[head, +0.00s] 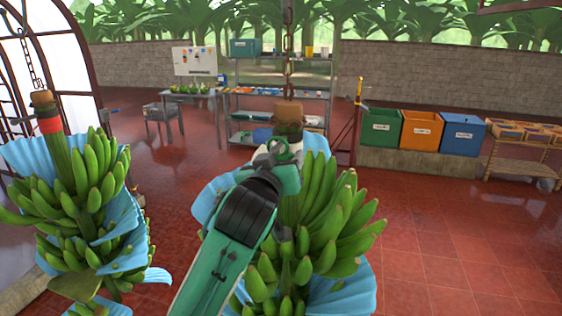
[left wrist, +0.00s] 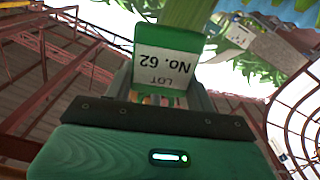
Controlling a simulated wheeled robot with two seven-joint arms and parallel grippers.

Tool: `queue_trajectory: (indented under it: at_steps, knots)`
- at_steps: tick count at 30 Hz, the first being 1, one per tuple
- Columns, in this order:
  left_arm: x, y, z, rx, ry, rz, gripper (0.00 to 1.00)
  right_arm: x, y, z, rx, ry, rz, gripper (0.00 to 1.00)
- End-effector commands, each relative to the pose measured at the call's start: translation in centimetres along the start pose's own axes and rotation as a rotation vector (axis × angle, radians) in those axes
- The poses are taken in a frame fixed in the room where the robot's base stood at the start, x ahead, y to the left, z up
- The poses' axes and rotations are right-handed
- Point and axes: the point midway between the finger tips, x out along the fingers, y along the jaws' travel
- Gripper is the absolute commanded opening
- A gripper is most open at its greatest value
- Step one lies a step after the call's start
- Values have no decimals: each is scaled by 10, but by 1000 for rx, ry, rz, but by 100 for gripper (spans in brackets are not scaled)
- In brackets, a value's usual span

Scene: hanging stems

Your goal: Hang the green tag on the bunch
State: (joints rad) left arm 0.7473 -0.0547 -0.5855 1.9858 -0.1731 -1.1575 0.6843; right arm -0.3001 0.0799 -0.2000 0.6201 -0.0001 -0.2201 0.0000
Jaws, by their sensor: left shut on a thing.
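The green tag (left wrist: 165,60), with a white part reading "LOT No. 62", stands between the fingers of my left gripper (left wrist: 165,95) in the left wrist view. In the head view my left gripper (head: 280,168) is in front of the upper stem of the middle banana bunch (head: 325,215). The gripper is shut on the tag. A green loop-like shape (head: 278,146) shows at the stem, just below its brown top (head: 289,113). Whether it goes around the stem I cannot tell. My arm hides part of the bunch. My right gripper is not in view.
A second bunch (head: 85,190) with a red band (head: 49,122) hangs at the left. Blue sleeves (head: 345,293) hang around the bunches. A chain (head: 288,60) runs up from the middle stem. Shelves (head: 280,95) and coloured bins (head: 421,130) stand behind.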

Motion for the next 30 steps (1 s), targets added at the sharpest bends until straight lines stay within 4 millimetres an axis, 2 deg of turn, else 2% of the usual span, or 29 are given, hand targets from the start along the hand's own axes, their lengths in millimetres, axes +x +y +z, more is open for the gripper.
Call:
queue_trajectory:
  at_steps: [30]
  knots:
    - [10,0,0,-1,0,0,26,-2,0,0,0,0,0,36]
